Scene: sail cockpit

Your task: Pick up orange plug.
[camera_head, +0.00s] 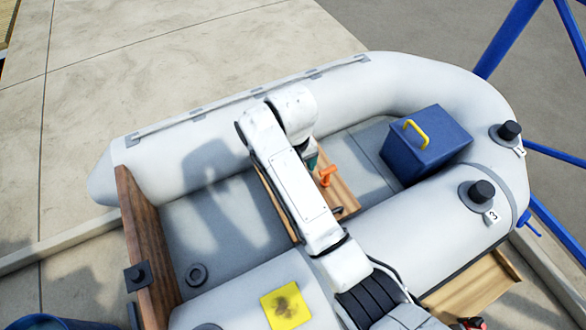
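The orange plug (327,176) stands on the wooden thwart (345,196) across the inflatable boat, just right of my white arm. It has a wider top and a narrower lower part. My arm reaches up over the boat and bends down near the thwart. A small dark teal part of my gripper (312,161) shows just above and left of the plug. The fingers are mostly hidden behind my arm, so their opening and any contact with the plug cannot be made out.
A blue box (426,145) with a yellow handle sits right of the thwart. Black valves (482,192) stand on the grey tube (400,220). A yellow patch (286,304) lies on the near tube. A brown transom board (148,245) closes the left end. The grey floor (225,230) beside it is mostly clear.

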